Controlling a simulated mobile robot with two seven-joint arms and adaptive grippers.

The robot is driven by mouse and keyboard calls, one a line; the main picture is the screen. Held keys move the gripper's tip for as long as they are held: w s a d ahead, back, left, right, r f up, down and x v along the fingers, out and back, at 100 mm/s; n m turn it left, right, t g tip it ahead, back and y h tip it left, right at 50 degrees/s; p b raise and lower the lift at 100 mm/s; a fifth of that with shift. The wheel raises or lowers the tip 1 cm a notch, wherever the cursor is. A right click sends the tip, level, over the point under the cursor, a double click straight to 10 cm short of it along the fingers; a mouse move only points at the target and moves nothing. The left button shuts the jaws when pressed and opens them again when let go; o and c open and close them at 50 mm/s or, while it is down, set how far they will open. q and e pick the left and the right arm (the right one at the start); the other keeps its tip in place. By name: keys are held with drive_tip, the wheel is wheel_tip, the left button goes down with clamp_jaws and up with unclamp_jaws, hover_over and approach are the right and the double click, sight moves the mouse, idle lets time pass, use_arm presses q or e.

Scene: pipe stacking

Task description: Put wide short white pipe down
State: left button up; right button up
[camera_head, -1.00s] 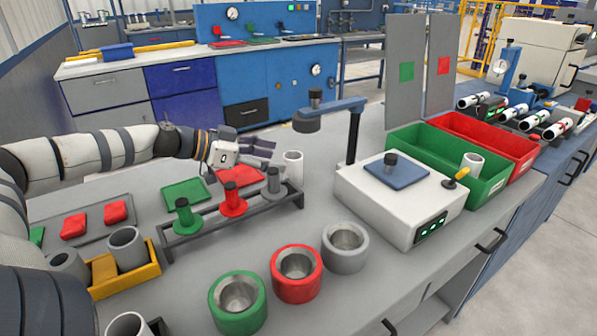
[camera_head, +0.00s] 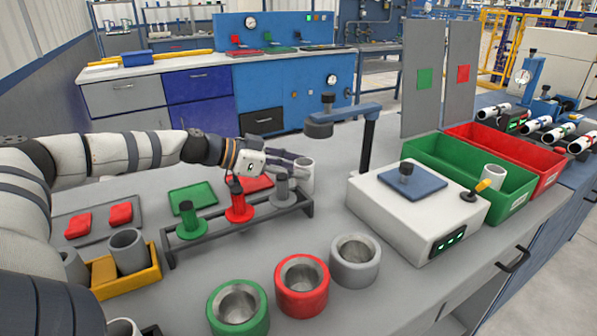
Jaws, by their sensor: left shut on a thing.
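A wide short white pipe (camera_head: 306,174) stands upright just behind the grey peg at the right end of the peg rack. My left gripper (camera_head: 293,164) reaches in from the left, above and behind the rack, with its dark fingers shut on this pipe. The pipe's lower part is partly hidden by the grey peg, so I cannot tell whether it touches the table. My right gripper is not in view.
The rack (camera_head: 265,223) carries green, red and grey pegs. Green, red and grey cups (camera_head: 355,262) stand in front. A white box device (camera_head: 420,215) is to the right, with a green bin (camera_head: 515,208) holding another white pipe. A yellow tray (camera_head: 150,277) is at left.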

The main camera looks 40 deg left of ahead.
use_arm(q)
wheel_tip(320, 180, up, 8)
drive_tip(key=p, duration=0.3)
drive_tip(key=s+a, duration=0.4)
drive_tip(key=s, duration=0.4)
drive_tip(key=s+a+f, duration=0.1)
drive_tip(key=s+a, duration=0.3)
drive_tip(key=s, duration=0.4)
drive_tip(key=shift+a+p, duration=0.2)
drive_tip(key=shift+p, duration=0.15)
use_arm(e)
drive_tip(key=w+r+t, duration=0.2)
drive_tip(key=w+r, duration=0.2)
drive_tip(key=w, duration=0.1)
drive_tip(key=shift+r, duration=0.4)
